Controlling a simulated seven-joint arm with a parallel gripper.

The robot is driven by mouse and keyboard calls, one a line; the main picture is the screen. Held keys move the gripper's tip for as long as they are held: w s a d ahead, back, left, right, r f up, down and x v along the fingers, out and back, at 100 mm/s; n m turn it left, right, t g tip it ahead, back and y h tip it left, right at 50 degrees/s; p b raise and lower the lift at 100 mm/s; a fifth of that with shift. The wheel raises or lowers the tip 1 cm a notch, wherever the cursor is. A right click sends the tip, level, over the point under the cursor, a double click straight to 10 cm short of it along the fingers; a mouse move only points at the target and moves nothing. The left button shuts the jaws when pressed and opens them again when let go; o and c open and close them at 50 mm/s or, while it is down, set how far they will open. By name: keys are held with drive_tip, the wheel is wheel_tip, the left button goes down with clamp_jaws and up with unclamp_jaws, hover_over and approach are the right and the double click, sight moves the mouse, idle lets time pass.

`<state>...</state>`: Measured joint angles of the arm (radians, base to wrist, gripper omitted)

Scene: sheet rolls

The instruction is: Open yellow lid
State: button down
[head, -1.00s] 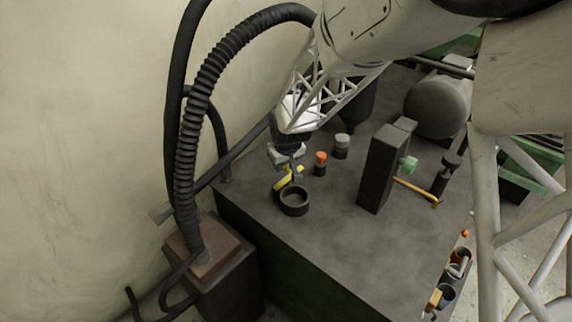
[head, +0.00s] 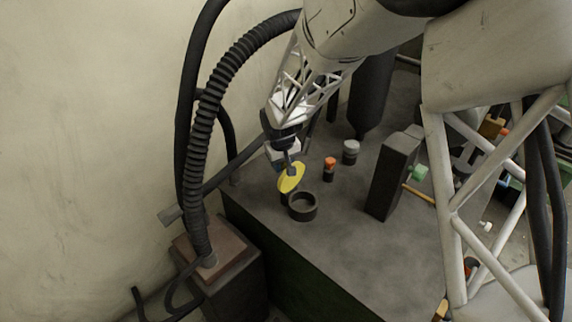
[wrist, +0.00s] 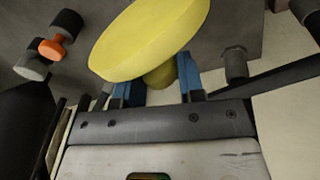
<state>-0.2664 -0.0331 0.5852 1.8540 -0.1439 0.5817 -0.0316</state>
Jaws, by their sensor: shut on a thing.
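The yellow lid (head: 291,178) is a round disc, tilted on edge and raised beside and partly above a dark open round pot (head: 303,207). The pot's mouth is uncovered in the head view. My gripper (head: 290,167) is shut on the lid's knob. In the wrist view, the lid (wrist: 150,38) fills the top middle, and its yellow knob sits between the blue fingertips of my gripper (wrist: 156,87). The lid looks clear of the pot's rim. The pot is not clearly visible in the wrist view.
An orange-capped jar (head: 329,164) and a grey-capped jar (head: 350,150) stand behind and right of the pot. A tall dark block (head: 392,178) stands farther right. The dark bench top in front of the block is clear. A ribbed hose (head: 203,140) rises at left.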

sight(282, 167)
drive_tip(key=shift+s+a+f, duration=0.15)
drive_tip(key=shift+a+f, duration=0.05)
drive_tip(key=shift+f, duration=0.1)
drive_tip(key=c, duration=0.8)
unclamp_jaws()
drive_tip(key=shift+r, duration=0.1)
drive_tip(key=shift+o, duration=0.2)
drive_tip(key=shift+r, duration=0.1)
drive_tip(key=shift+d, duration=0.1)
drive_tip(key=shift+r, duration=0.75)
drive_tip(key=shift+s+r, duration=0.2)
drive_tip(key=shift+r, duration=0.8)
drive_tip(key=shift+s+r, duration=0.15)
drive_tip(key=shift+r, duration=0.9)
drive_tip(key=shift+s+r, duration=0.2)
drive_tip(key=shift+r, duration=0.8)
